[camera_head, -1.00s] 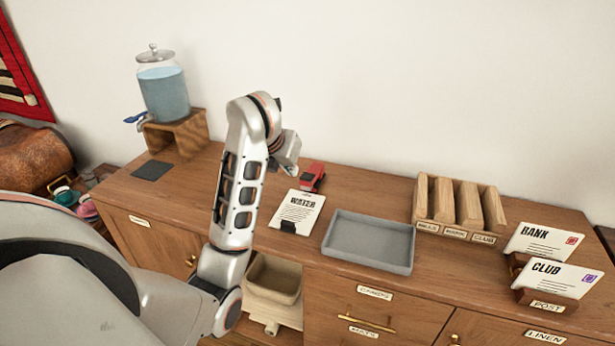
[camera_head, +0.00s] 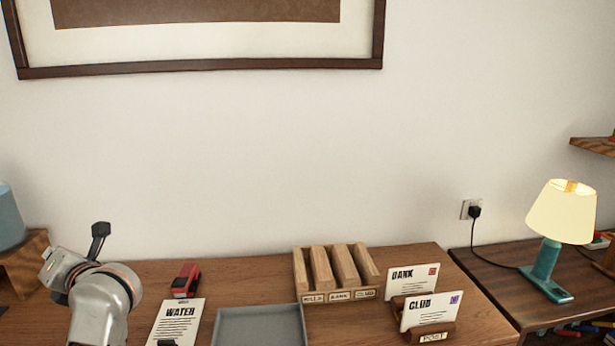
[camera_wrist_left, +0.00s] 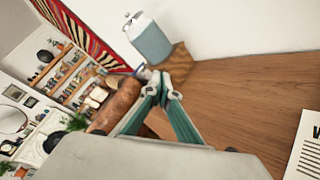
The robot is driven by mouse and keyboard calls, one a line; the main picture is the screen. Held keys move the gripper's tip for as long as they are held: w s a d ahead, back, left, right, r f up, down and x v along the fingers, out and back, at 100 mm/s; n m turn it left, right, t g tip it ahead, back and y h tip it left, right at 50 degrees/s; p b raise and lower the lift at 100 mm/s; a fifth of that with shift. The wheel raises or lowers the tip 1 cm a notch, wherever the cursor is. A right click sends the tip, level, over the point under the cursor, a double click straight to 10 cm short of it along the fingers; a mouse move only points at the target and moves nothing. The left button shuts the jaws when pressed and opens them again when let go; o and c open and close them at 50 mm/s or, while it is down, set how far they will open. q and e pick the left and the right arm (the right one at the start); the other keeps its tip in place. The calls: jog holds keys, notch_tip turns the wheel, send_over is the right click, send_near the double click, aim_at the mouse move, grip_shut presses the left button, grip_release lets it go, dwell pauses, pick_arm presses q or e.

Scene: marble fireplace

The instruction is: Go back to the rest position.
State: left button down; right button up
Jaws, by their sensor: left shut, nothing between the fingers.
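My left gripper (camera_head: 62,268) is at the lower left in the head view, raised above the sideboard, with its fingers hard to make out there. In the left wrist view its teal fingers (camera_wrist_left: 163,86) meet at the tips, with nothing between them. It points toward the water dispenser (camera_wrist_left: 148,38) side of the room and touches nothing that I can see. My left arm's silver wrist (camera_head: 105,300) rises from the bottom edge. My right gripper is in neither view.
The sideboard (camera_head: 240,275) holds a red stapler-like object (camera_head: 186,280), the WATER sheet (camera_head: 178,322), a grey tray (camera_head: 260,312), a wooden sorter (camera_head: 335,272), and BANK (camera_head: 412,279) and CLUB (camera_head: 430,311) envelopes in a POST holder (camera_head: 432,335). A lit lamp (camera_head: 562,212) stands right.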

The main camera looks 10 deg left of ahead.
pick_arm(q)
jog(key=s+d+r+m+t+y, duration=0.35)
jog(key=r+y, duration=0.25)
jog(key=r, duration=0.4)
jog(key=w+d+r+m+t+h, duration=0.1)
jog(key=d+r+m+t+h, duration=0.35)
jog(key=d+m+t, duration=0.85)
jog(key=w+d+f+m+h, duration=0.2)
jog(key=d+f+m+h, duration=0.4)
jog(key=m+h, duration=0.45)
jog(key=w+d+f+m+h, duration=0.1)
jog(key=d+f+m+h, duration=0.2)
jog(key=d+m+h, duration=0.65)
jog(key=s+f+m+g+y, duration=0.15)
jog(key=f+m+g, duration=0.3)
jog(key=f, duration=0.75)
jog(key=s+f+m+g, duration=0.3)
jog(key=f+m+g, duration=0.15)
jog(key=f, duration=0.75)
jog(key=s+a+f+g+y, duration=0.6)
jog(key=s+a+f+g, duration=0.1)
jog(key=s+a+f, duration=0.5)
jog(key=d+f+n+t+h, duration=0.2)
jog(key=d+f+h, duration=0.4)
jog(key=d+f, duration=0.7)
jog(key=d+t, duration=0.1)
jog(key=d, duration=0.2)
jog(key=shift+w+d+h, duration=0.2)
jog(key=shift+d+h, duration=0.2)
